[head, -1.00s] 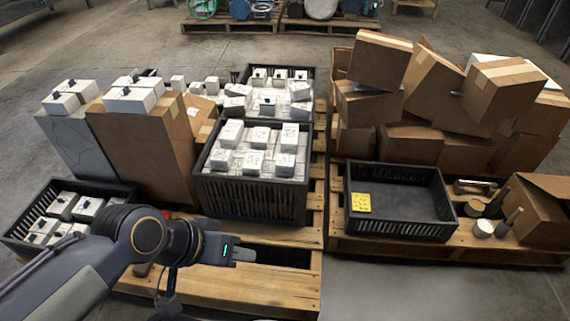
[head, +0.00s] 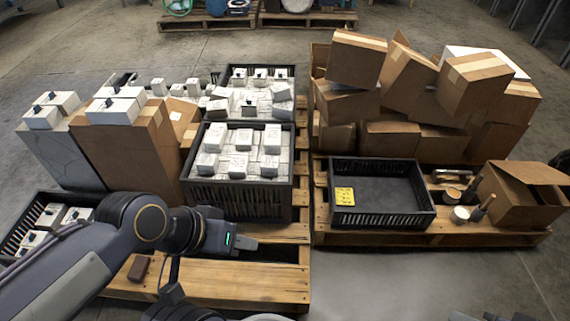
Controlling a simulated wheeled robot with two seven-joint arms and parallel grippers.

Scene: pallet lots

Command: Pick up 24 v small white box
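Several small white boxes stand in the middle black crate (head: 238,199); one white box (head: 237,165) is at its front row. More white boxes lie in the black crate (head: 287,112) behind it and in the black crate (head: 24,224) at the left. White boxes (head: 117,105) also stand on a tall brown carton. My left gripper (head: 250,243) is in front of the middle crate, low over the pallet, apart from any box. Its fingers show side-on, and I cannot tell whether they are open. My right gripper is not clearly in view.
A nearly empty black crate (head: 382,219) with a yellow note (head: 344,196) stands on the right pallet (head: 440,238). Brown cartons (head: 475,84) are piled behind it. Tools and an open carton (head: 524,195) stand to its right. A small brown block (head: 139,268) lies on the left pallet.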

